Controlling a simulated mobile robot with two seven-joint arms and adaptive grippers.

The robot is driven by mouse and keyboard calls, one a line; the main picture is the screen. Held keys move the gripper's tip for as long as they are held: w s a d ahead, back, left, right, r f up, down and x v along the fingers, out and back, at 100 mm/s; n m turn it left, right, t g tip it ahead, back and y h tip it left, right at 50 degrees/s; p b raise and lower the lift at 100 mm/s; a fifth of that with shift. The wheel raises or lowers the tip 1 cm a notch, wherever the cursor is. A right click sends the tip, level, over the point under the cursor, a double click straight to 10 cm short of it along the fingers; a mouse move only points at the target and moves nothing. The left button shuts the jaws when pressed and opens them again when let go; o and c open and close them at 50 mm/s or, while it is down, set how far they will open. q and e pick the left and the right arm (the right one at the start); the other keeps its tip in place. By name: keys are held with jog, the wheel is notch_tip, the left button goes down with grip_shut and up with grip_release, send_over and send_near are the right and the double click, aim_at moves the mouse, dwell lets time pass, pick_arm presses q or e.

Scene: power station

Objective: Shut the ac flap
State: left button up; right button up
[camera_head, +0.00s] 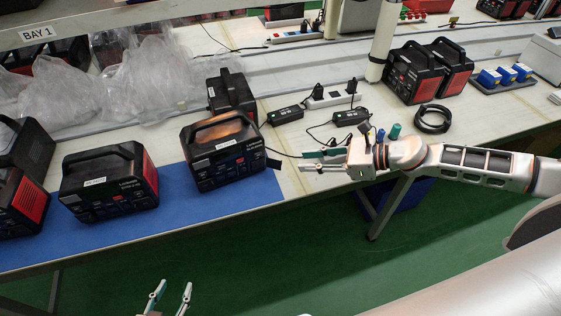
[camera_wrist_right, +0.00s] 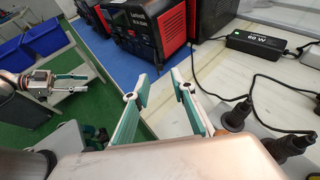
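A black power station (camera_head: 226,167) with a top handle stands at the front right of the blue mat (camera_head: 172,212). A small dark piece (camera_head: 273,163) sticks out at its lower right front corner; it looks like the open AC flap. The power station also shows in the right wrist view (camera_wrist_right: 140,32), cut off by the top edge; I cannot make out the flap there. My right gripper (camera_head: 304,161) is open and empty, to the right of the power station and apart from it. My left gripper (camera_head: 175,289) is open and empty, in front of the table.
More power stations stand left (camera_head: 108,183) and behind (camera_head: 231,93). Black adapters (camera_head: 286,115), cables and a power strip (camera_head: 332,99) lie behind my right gripper. Plastic bags (camera_head: 70,92) lie at the back left. The green floor before the table is clear.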

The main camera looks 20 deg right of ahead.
aim_at(274, 162)
jog(key=p+x, duration=0.1)
jog(key=x, duration=0.6)
jog(key=shift+w+a, duration=0.15)
jog(key=shift+a, duration=0.05)
